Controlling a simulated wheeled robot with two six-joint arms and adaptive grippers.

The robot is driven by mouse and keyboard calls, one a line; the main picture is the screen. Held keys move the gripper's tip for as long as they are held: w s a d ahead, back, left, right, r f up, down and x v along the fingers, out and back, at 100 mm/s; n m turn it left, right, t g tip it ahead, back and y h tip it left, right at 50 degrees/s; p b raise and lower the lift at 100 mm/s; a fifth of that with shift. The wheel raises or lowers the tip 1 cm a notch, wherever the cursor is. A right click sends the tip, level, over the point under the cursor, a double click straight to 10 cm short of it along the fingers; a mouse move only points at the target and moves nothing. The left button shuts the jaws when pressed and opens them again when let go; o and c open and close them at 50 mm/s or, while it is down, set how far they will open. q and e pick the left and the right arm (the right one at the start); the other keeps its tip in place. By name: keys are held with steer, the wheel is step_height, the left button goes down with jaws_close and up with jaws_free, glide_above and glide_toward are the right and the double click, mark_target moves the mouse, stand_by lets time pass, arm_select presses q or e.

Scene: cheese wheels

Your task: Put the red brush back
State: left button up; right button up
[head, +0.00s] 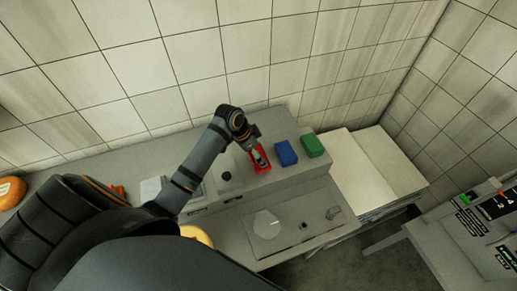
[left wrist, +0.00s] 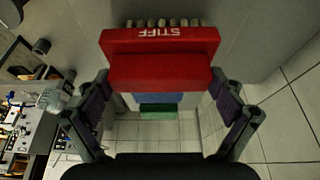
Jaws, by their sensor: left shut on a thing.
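The red brush (head: 262,167) is at the grey ledge (head: 235,193) along the tiled wall, left of a blue brush (head: 286,153) and a green brush (head: 312,145). My left gripper (head: 257,155) is shut on the red brush from above. In the left wrist view the red brush (left wrist: 160,70) fills the space between the fingers of my left gripper (left wrist: 160,88), with white "STIFF" lettering and pale bristles. The blue brush (left wrist: 158,99) and green brush (left wrist: 159,111) line up behind it. I cannot tell whether the red brush touches the ledge. My right gripper is not in view.
A stack of pale boards (head: 365,170) stands right of the ledge. Orange cheese wheels (head: 11,191) show at the left. A machine with a control panel (head: 470,232) stands at the right.

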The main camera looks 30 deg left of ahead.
arm_select(q)
steer(key=o, duration=0.8)
steer(key=shift+s, duration=0.35)
steer(key=shift+o, duration=0.2)
steer(key=shift+s+r, duration=0.25)
steer(key=shift+s, duration=0.1)
steer(key=shift+w, duration=0.1)
steer(key=shift+a+r, duration=0.15)
steer(key=b+v, duration=0.3)
steer(key=v, duration=0.8)
steer(key=shift+r, duration=0.25)
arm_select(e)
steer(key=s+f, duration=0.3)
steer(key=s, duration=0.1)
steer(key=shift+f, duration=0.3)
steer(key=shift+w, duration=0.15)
arm_select(q)
steer(key=shift+f, duration=0.1)
